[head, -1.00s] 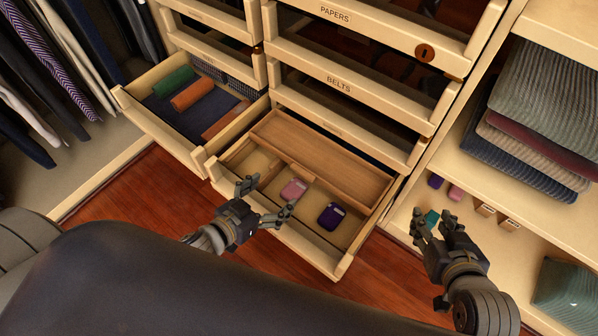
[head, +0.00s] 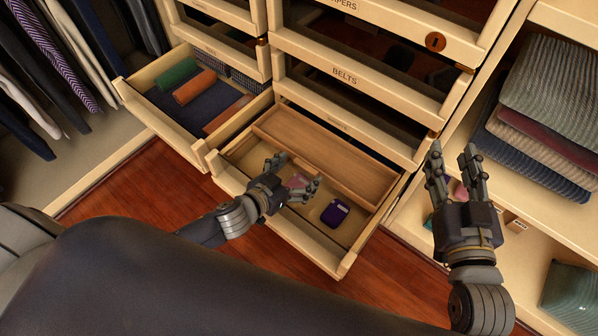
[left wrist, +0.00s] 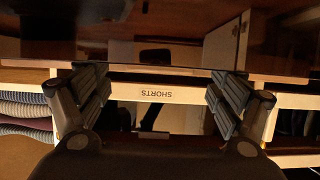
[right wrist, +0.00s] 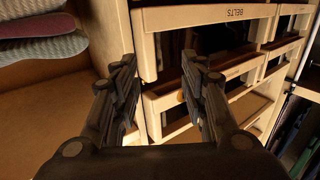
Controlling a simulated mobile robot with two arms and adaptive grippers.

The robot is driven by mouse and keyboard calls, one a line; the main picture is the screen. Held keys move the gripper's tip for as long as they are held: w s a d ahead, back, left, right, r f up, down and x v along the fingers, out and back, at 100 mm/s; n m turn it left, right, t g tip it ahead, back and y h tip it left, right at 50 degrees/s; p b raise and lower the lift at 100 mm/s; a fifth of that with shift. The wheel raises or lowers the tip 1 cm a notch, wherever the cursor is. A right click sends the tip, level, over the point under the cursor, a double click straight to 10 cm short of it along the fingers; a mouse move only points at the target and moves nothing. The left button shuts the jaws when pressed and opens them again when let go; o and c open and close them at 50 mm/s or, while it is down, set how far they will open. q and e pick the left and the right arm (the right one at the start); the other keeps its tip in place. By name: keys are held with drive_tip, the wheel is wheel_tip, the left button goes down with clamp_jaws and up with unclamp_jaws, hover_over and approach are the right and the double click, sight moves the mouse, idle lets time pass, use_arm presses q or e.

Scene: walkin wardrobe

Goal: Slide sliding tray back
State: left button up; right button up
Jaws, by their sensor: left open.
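The sliding tray (head: 325,155) is a shallow, empty brown wooden tray. In the head view it lies across the rear part of the pulled-out bottom drawer (head: 310,258). My left gripper (head: 298,174) is open over the drawer, in front of the tray; I cannot tell whether it touches anything. My right gripper (head: 453,158) is open and empty, raised to the right of the drawers. In the right wrist view its fingers (right wrist: 160,75) are apart with nothing between them.
A second open drawer (head: 165,128) with rolled green, orange and brown cloths stands to the left. Shelves with folded knitwear (head: 545,130) are at the right. The wooden floor (head: 120,205) in front is clear.

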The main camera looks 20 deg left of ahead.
sight(307, 164)
use_arm(q)
drive_tip(key=shift+w+d+f, duration=0.15)
drive_tip(key=shift+w, duration=0.2)
use_arm(e)
drive_tip(key=shift+r, duration=0.6)
use_arm(q)
drive_tip(key=c, duration=1.6)
drive_tip(key=shift+w+d, duration=0.1)
drive_tip(key=shift+w, duration=0.15)
drive_tip(key=w, duration=0.1)
drive_tip(key=w+d+p, duration=0.1)
drive_tip(key=w, duration=0.1)
clamp_jaws()
drive_tip(key=o, duration=1.6)
unclamp_jaws()
use_arm(e)
drive_tip(key=f, duration=0.1)
drive_tip(key=f+g, duration=0.1)
drive_tip(key=f, duration=0.1)
drive_tip(key=f+g, duration=0.1)
drive_tip(key=shift+s+d+f, duration=0.3)
drive_tip(key=shift+s+d, duration=0.1)
